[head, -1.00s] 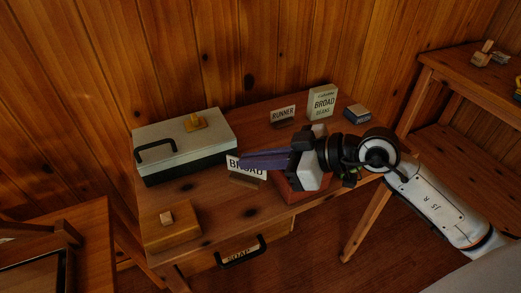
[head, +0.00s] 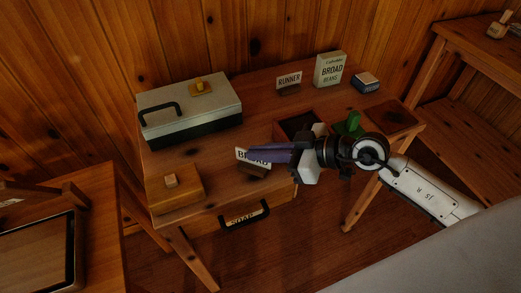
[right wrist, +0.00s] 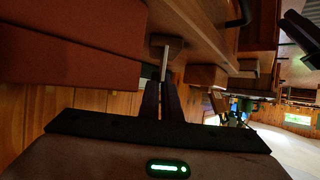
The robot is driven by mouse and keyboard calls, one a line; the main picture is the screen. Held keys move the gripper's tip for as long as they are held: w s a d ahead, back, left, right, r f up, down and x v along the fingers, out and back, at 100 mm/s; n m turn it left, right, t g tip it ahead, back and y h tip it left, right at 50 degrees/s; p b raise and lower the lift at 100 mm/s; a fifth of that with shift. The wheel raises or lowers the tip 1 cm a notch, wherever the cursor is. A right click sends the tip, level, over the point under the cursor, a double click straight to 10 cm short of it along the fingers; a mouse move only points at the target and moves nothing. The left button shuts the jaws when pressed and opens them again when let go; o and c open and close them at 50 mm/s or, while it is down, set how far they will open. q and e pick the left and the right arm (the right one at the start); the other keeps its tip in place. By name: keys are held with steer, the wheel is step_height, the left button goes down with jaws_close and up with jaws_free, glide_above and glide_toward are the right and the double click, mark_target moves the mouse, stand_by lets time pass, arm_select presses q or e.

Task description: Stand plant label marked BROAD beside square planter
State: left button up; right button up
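The BROAD plant label (head: 243,153) is a white card on a wooden foot (head: 254,170), near the table's front edge. My right gripper (head: 250,153) is shut on the card, and its fingers cover part of the lettering. The right wrist view shows the card edge-on (right wrist: 165,62) between the fingertips (right wrist: 164,88). I cannot tell whether the foot touches the table. The reddish square planter (head: 291,123) is just behind and right of the label, partly hidden by the gripper. Its red side (right wrist: 70,60) fills the upper left of the wrist view. My left gripper is out of view.
A RUNNER label (head: 289,80), a BROAD beans packet (head: 329,70) and a small blue box (head: 366,84) stand at the back. A grey-topped box (head: 190,106) and wooden block (head: 175,190) are left. A green thing (head: 349,123) is right of the planter.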

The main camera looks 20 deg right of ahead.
steer(key=o, duration=0.4)
steer(key=shift+r, duration=0.1)
steer(key=v, duration=1.2)
steer(key=shift+r, duration=0.1)
